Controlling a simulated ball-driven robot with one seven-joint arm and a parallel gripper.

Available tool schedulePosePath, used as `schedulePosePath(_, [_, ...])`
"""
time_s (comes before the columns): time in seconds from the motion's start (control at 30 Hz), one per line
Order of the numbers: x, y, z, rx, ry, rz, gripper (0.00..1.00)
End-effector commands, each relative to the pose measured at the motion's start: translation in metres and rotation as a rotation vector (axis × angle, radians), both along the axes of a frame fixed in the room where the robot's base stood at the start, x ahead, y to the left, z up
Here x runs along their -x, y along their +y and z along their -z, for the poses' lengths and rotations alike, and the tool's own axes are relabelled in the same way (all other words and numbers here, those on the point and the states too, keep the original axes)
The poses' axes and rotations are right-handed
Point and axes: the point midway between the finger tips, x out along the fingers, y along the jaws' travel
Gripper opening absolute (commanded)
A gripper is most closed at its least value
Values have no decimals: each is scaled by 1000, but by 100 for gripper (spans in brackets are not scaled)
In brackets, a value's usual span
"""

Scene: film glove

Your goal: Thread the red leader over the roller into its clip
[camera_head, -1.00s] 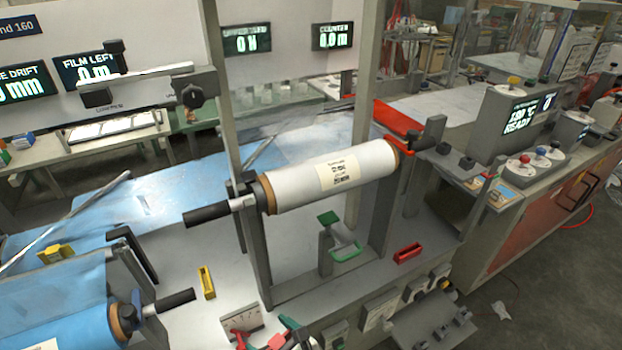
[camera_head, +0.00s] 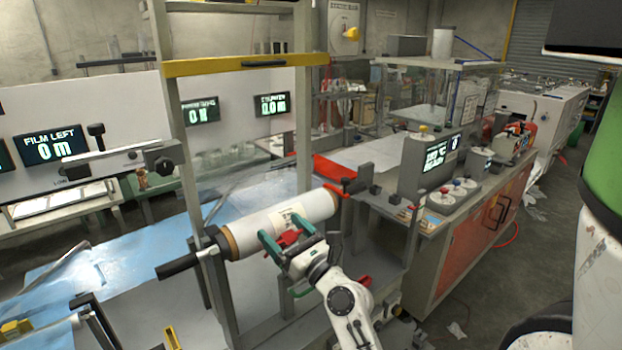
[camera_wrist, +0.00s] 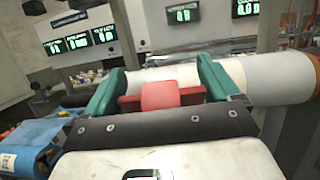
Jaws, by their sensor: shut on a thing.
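My gripper (camera_head: 271,243) has green fingers, shut on a red piece (camera_head: 289,238) that I take to be the red leader. The leader also shows as a red block between the fingers in the wrist view (camera_wrist: 160,96). A white roll (camera_head: 245,232) with a label lies across the grey frame. My gripper is in front of the roll, near its label; whether the leader touches the roll cannot be told. The roll also fills the right of the wrist view (camera_wrist: 270,78). I cannot pick out the clip for certain.
A yellow bar (camera_head: 215,66) spans the uprights above the roll. A black handle (camera_head: 178,265) sticks out left of the roll. A small red tray (camera_head: 364,282) lies beside my arm. A red sheet (camera_head: 333,168) and a control box (camera_head: 432,160) are behind, to the right.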

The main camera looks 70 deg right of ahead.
Motion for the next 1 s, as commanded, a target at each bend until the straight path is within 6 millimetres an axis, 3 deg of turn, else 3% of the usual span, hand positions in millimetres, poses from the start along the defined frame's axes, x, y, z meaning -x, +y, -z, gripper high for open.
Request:
schedulePosePath(0.03, [8, -11, -27, 21, -32, 17, 58])
schedulePosePath(0.1, [18, -23, -53, 41, -68, 36, 58])
schedulePosePath(0.2, [31, -35, -83, 62, -106, 55, 58])
schedulePosePath(0.33, [42, -43, -107, 78, -136, 67, 58])
schedulePosePath(0.5, [47, -46, -117, 84, -150, 74, 58])
schedulePosePath(0.9, [48, -46, -118, 85, -148, 74, 58])
schedulePosePath(1.0, [44, -48, -110, 85, -149, 73, 58])
